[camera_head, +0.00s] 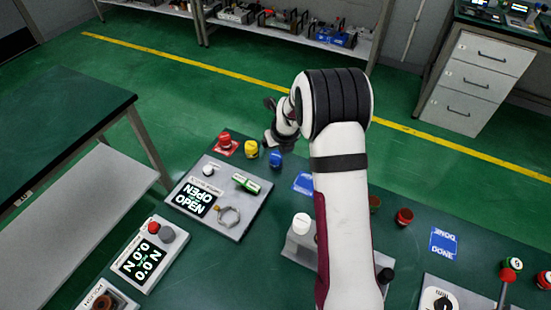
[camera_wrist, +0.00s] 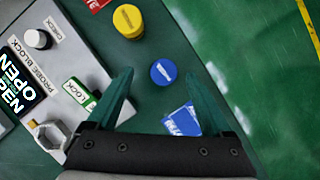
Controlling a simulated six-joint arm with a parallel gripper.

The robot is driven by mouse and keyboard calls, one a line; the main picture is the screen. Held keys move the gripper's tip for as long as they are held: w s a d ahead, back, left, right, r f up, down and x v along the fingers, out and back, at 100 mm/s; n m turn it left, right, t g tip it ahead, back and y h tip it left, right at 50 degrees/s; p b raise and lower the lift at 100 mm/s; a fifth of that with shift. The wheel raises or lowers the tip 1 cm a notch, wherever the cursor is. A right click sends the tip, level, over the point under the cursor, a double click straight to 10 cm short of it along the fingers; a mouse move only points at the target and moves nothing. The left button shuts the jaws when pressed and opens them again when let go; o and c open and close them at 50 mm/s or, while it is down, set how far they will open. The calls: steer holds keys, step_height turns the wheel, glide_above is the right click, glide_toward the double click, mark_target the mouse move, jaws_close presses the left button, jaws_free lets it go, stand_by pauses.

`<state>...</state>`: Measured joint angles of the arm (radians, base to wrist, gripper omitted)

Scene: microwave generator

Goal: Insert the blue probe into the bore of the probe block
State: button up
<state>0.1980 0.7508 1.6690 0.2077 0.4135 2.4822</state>
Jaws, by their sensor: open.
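The blue probe (camera_head: 275,159) stands on the green bench, its round blue top facing up; it also shows in the wrist view (camera_wrist: 163,72). The probe block (camera_head: 246,213) is the grey panel to its left, with an "OPEN" display, a green LOCK lever (camera_head: 245,183), a white CHECK button (camera_head: 208,170) and a metal ring-like fitting (camera_head: 229,215). I cannot make out the bore clearly. My gripper (camera_head: 271,122) is open and empty. In the wrist view the blue probe appears between my gripper's fingertips (camera_wrist: 158,78), not gripped; the height gap is unclear.
Yellow (camera_head: 251,149) and red (camera_head: 226,145) probes stand left of the blue one. A blue marked pad (camera_head: 303,183) lies to its right. A white-topped part (camera_head: 301,224) stands near my arm, which hides some of the bench. Another panel (camera_head: 149,252) sits front left.

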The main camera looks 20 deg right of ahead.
mark_target(276, 155)
steer(key=x, duration=0.4)
steer(key=shift+s+d+f, duration=0.1)
steer(key=shift+d+f, duration=0.2)
steer(key=shift+f, duration=0.1)
jaws_close()
